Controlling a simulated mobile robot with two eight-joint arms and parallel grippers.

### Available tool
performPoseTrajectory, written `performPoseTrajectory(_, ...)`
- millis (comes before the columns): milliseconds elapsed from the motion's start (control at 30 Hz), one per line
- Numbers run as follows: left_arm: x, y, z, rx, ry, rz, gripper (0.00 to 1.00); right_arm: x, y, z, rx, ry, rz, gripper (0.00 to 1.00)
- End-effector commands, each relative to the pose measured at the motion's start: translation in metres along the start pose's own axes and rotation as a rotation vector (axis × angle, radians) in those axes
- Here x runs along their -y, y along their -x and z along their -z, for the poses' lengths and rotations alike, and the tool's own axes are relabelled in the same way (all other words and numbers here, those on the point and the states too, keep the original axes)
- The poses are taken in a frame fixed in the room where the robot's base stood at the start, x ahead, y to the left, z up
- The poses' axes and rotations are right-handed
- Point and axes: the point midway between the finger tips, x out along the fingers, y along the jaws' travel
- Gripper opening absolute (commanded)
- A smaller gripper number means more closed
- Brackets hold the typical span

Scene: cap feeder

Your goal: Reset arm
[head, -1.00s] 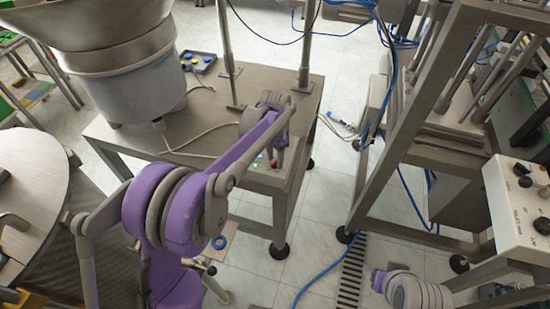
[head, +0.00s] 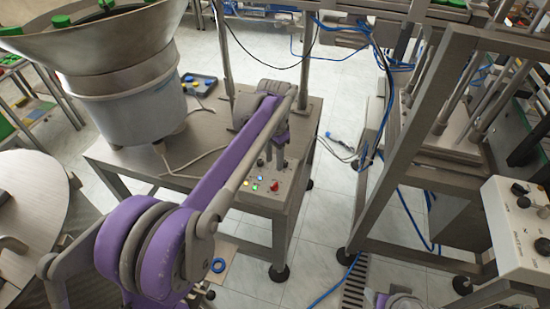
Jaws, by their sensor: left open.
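My left arm reaches in from the lower left across the steel table (head: 130,160). My left gripper (head: 279,150) hangs at the far end of the arm, above the table's front right corner. It is open and seems empty, its fingers small and partly hidden by the arm. Just below and left of it, a control panel with lit buttons (head: 262,184) and a red knob shows on the table's front. Only a small part of my right arm shows at the bottom right; its gripper is outside the view.
A large metal feeder bowl (head: 110,50) with green caps stands on the table's left. A steel frame (head: 385,150) with blue cables is on the right, beside a white control box (head: 520,225). A round table (head: 30,190) is at left. Tiled floor lies between.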

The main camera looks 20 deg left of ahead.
Motion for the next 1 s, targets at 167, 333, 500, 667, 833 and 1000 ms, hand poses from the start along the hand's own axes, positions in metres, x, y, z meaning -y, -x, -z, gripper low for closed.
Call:
performPoseTrajectory(167,0.000,0.000,0.000,0.000,0.000,0.000,0.42,0.000,0.000,0.000,0.000,0.000,0.000,0.64)
performPoseTrajectory(333,-0.004,0.006,-0.008,-0.014,0.018,0.008,0.42,0.000,0.002,0.001,-0.001,0.000,0.000,0.64)
performPoseTrajectory(500,-0.022,0.028,-0.045,-0.077,0.106,0.041,0.42,0.000,0.009,0.006,-0.004,0.000,0.000,0.64)
performPoseTrajectory(667,-0.049,0.040,-0.097,-0.167,0.224,0.078,0.42,0.000,0.016,0.013,-0.009,0.000,0.000,0.64)
performPoseTrajectory(833,-0.079,0.037,-0.152,-0.268,0.347,0.108,0.42,0.000,0.025,0.020,-0.014,0.000,0.000,0.64)
performPoseTrajectory(1000,-0.107,0.019,-0.202,-0.365,0.460,0.127,0.42,0.000,0.032,0.026,-0.019,0.000,0.000,0.64)
